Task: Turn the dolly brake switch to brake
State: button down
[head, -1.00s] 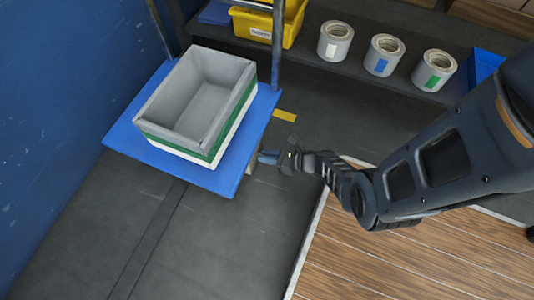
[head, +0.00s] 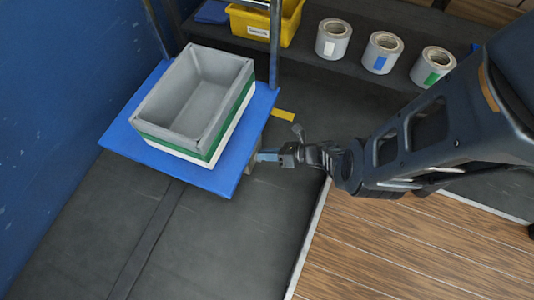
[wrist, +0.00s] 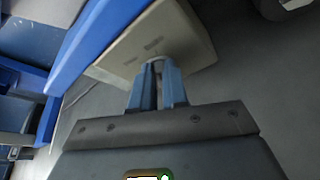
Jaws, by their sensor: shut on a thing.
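The blue dolly (head: 235,178) stands on the grey floor at the left of the head view. Its edge also shows in the wrist view (wrist: 95,45). The brake switch shows in the wrist view as a pale knob (wrist: 157,62) in front of a beige plate (wrist: 190,35) with small dark marks, which I cannot read. My gripper (head: 268,157) is at the dolly's right side. Its blue fingers (wrist: 157,88) are shut on the knob and hide most of it, so its setting cannot be told.
Stacked grey, green and white crates (head: 190,100) sit on the dolly. A dark shelf (head: 300,62) behind holds a yellow bin (head: 262,27) and several tape rolls (head: 382,52). A blue wall (head: 60,90) is at left. A wooden platform (head: 400,250) lies at right.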

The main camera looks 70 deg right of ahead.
jog(key=c, duration=1.1)
grip_release()
jog(key=shift+c, duration=0.2)
jog(key=p+v, duration=0.2)
jog(key=v, duration=0.6)
